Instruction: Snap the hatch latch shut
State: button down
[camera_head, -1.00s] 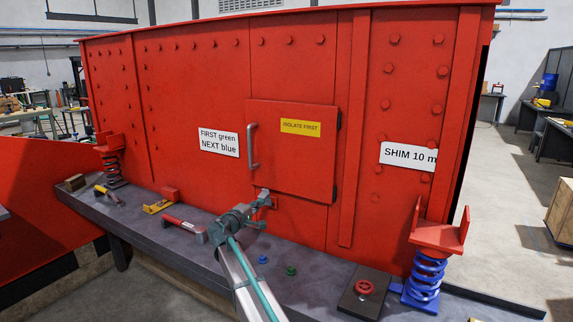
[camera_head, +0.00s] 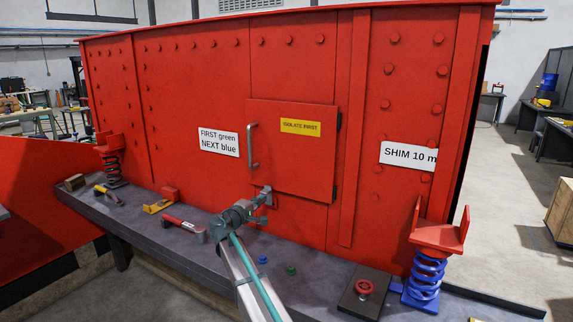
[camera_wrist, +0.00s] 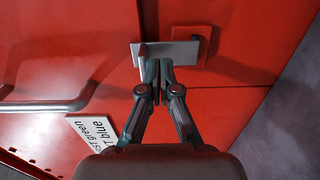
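The red hatch door (camera_head: 290,165) sits flush in the red wall, with a grey handle (camera_head: 252,146) at its left edge. The grey latch plate (camera_wrist: 180,50) lies over a red bracket (camera_wrist: 206,36) in the wrist view, at the hatch's lower edge. My gripper (camera_wrist: 155,92) has its fingers together with nothing visible between them. Its tips are right at the latch plate's near edge; I cannot tell whether they touch. In the head view my gripper (camera_head: 264,198) partly covers the latch.
A dark ledge (camera_head: 225,268) runs below the wall. It carries a red-handled tool (camera_head: 184,228), blue (camera_head: 262,260) and green (camera_head: 291,270) buttons, and a red handwheel (camera_head: 364,287). A blue spring (camera_head: 425,278) stands at the right.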

jog(key=shift+f, duration=0.2)
jog(key=shift+f+b, duration=0.35)
jog(key=shift+b, duration=0.2)
jog(key=b+v, duration=0.1)
jog(key=v, duration=0.6)
